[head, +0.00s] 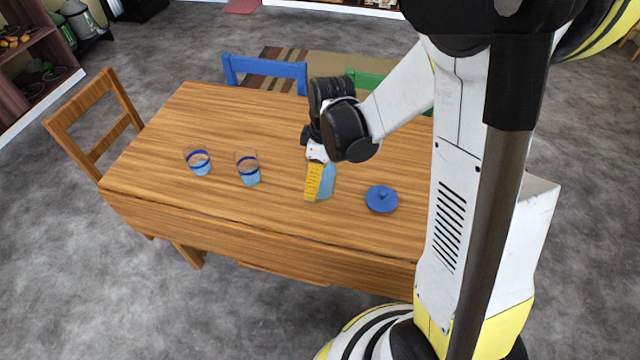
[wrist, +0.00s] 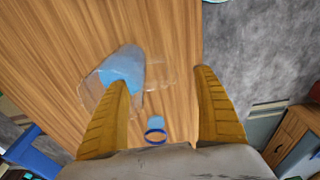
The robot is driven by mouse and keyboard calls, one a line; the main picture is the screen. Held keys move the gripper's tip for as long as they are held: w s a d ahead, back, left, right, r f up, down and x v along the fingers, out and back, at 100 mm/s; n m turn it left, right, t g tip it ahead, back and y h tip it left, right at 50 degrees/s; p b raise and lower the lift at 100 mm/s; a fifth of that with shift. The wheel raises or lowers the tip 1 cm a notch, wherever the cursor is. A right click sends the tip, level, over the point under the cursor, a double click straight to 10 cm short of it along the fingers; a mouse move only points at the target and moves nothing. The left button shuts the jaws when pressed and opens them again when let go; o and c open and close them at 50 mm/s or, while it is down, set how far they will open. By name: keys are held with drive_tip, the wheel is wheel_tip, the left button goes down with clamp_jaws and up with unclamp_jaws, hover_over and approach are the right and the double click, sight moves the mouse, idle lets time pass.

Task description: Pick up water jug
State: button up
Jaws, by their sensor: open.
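The water jug (wrist: 128,62) is clear with blue water inside. In the wrist view it stands on the table at the upper left, partly behind my left finger. In the head view its blue water (head: 328,182) shows beside my yellow finger, and my gripper hides most of the jug. My gripper (wrist: 162,78) is open and empty. Its left finger overlaps the jug in the wrist view, while the right finger is clear of it. I cannot tell whether the finger touches the jug. In the head view my gripper (head: 316,185) points down at the table.
Two glasses with blue bands, a left one (head: 198,161) and a right one (head: 248,168), stand left of my gripper on the wooden table (head: 150,180). Chairs, one wooden (head: 92,115) and one blue (head: 265,70), stand around the table.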

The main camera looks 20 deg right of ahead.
drive_tip(key=f+b, duration=0.1)
drive_tip(key=f, duration=0.2)
drive_tip(key=shift+w, duration=0.2)
drive_tip(key=c, duration=1.6)
drive_tip(key=shift+r, duration=0.2)
